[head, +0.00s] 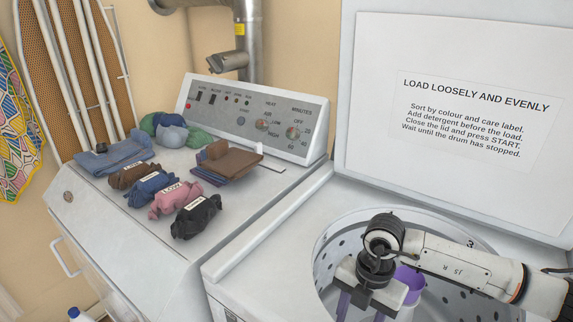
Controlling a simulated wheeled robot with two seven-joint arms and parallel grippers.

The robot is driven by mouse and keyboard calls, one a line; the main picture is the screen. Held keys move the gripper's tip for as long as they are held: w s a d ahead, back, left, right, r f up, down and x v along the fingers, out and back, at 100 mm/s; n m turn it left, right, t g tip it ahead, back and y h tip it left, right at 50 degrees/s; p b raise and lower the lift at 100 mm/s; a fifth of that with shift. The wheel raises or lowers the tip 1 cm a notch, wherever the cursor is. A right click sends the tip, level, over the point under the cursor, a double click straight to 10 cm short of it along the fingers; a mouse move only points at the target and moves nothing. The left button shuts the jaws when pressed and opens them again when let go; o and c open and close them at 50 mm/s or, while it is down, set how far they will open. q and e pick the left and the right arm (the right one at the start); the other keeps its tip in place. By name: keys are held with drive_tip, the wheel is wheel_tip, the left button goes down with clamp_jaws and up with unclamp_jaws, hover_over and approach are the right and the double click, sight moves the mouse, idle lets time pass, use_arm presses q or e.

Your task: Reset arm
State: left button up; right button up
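My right gripper (361,311) comes in from the right and points down over the open drum (325,243) of the washer. Its two purple-tipped fingers stand apart, with no item visible between them; the lower ends are cut off by the frame edge. A purple-topped round part (408,276) shows just behind and right of the gripper, inside the drum; whether the gripper touches it cannot be told. My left gripper is not in view.
The raised lid (450,50) stands behind the drum. On the dryer at left lie folded blue cloth (113,155), brown cloth (235,162), several labelled bundles, including pink (175,200) and black (197,216), and a green-blue heap (172,133). An ironing board (65,75) leans behind.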

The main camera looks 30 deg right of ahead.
drive_tip(key=f, duration=0.4)
drive_tip(key=f+b, duration=0.1)
drive_tip(key=f, duration=0.3)
drive_tip(key=a+f, duration=0.1)
drive_tip(key=f, duration=0.3)
drive_tip(key=shift+s+a+f+b, duration=0.1)
drive_tip(key=shift+s+f+b, duration=0.2)
drive_tip(key=shift+f, duration=0.05)
drive_tip(key=shift+r+p, duration=0.35)
drive_tip(key=shift+r, duration=0.2)
drive_tip(key=shift+f, duration=0.1)
